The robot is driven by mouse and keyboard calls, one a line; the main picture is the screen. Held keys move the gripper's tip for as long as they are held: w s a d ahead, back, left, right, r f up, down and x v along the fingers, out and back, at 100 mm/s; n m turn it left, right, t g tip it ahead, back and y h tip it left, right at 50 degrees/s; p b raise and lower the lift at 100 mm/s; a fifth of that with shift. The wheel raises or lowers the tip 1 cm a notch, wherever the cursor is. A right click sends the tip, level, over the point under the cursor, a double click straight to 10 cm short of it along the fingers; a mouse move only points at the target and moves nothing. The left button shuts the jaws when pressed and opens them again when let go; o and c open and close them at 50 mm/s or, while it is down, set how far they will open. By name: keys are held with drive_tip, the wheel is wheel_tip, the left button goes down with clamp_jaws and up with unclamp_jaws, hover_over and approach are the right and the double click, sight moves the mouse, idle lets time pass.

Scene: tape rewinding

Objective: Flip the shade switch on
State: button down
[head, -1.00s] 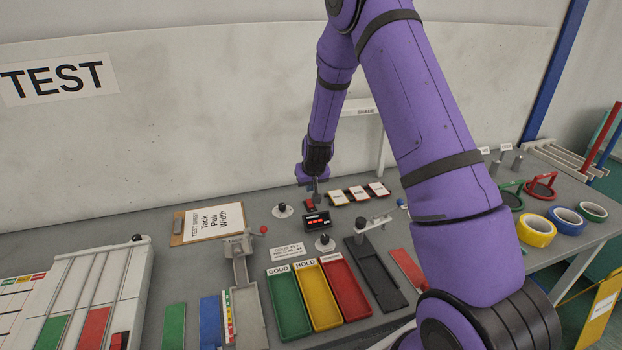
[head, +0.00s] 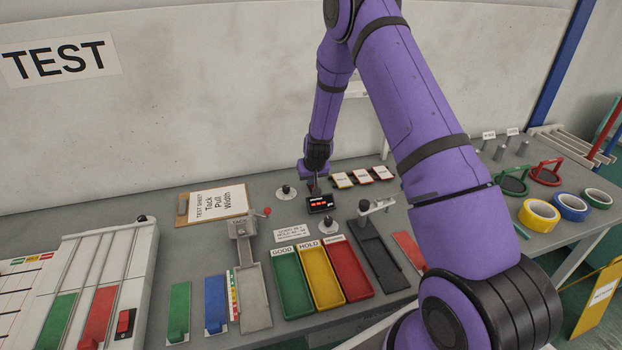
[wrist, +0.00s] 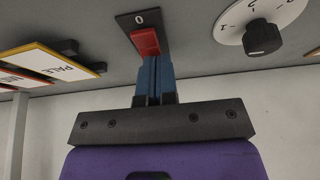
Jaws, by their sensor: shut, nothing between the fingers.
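A red rocker switch (wrist: 145,41) sits on a black plate marked 0 (wrist: 139,19) on the grey bench, in the wrist view. My gripper (wrist: 149,60) is shut and empty, its two blue fingers together. The fingertips are right at the near end of the red rocker and overlap it in the picture; I cannot tell whether they touch. In the head view my gripper (head: 314,190) points down at the back of the bench, behind a small black display (head: 320,203) with red digits. There, the switch is hidden by the gripper and display.
A white dial with a black knob (wrist: 262,38) is right of the switch in the wrist view. Framed cards (wrist: 40,62) are at left. Green (head: 290,282), yellow and red trays stand in front. A clipboard (head: 216,204) lies left. The wall rises behind.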

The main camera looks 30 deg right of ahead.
drive_tip(key=shift+w+f+g, duration=0.15)
drive_tip(key=shift+f+g, duration=0.1)
drive_tip(key=shift+g, duration=0.15)
drive_tip(key=shift+f, duration=0.1)
drive_tip(key=shift+s, duration=0.3)
drive_tip(key=shift+s+a, duration=0.2)
drive_tip(key=shift+s, duration=0.5)
drive_tip(key=shift+r, duration=0.2)
drive_tip(key=v, duration=1.4)
drive_tip(key=shift+s+f, duration=0.15)
drive_tip(key=shift+s, duration=0.05)
